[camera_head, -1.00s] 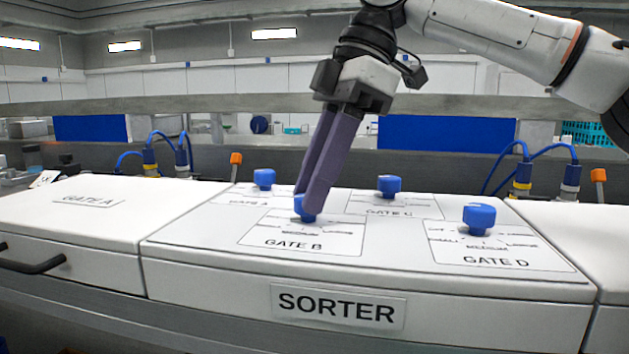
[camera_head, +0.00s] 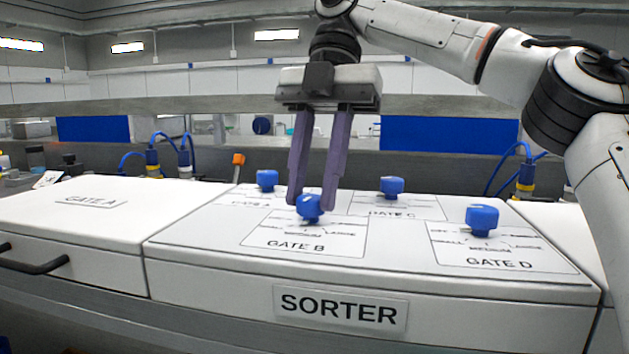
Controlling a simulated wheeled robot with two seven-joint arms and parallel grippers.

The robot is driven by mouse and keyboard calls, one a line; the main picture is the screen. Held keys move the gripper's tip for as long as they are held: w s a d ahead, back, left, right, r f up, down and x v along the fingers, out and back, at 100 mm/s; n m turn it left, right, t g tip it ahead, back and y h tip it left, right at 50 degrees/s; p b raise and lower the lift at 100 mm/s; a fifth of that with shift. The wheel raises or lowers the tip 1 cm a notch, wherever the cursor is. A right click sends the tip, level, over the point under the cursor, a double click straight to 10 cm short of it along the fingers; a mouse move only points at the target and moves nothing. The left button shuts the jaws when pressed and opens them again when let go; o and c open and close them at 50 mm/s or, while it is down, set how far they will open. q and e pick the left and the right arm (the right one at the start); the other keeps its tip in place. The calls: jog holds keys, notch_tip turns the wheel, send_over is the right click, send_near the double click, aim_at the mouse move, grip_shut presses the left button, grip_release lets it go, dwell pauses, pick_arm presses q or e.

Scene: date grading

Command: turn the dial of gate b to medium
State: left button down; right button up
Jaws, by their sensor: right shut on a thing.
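The gate B dial is a blue knob (camera_head: 310,207) on a white label plate (camera_head: 268,238) marked GATE B, on top of the white sorter (camera_head: 200,262). My right gripper (camera_head: 312,202) points down from above with its two purple fingers on either side of this knob, shut on it. A light mark shows on the top of the knob. The fingers and the knob hide part of the plate's setting words, and I cannot read which setting the knob points to. My left gripper is not in view.
Other blue knobs stand close by: one behind left (camera_head: 266,180), the gate C knob (camera_head: 392,187) behind right, and the gate D knob (camera_head: 481,218) at right. An orange-capped post (camera_head: 238,160) and blue hoses rise behind. The sorter's front top is clear.

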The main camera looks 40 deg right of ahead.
jog(key=shift+n+g, duration=0.3)
jog(key=shift+n, duration=0.3)
jog(key=o, duration=1.1)
jog(key=shift+c, duration=0.2)
jog(key=shift+m, duration=0.3)
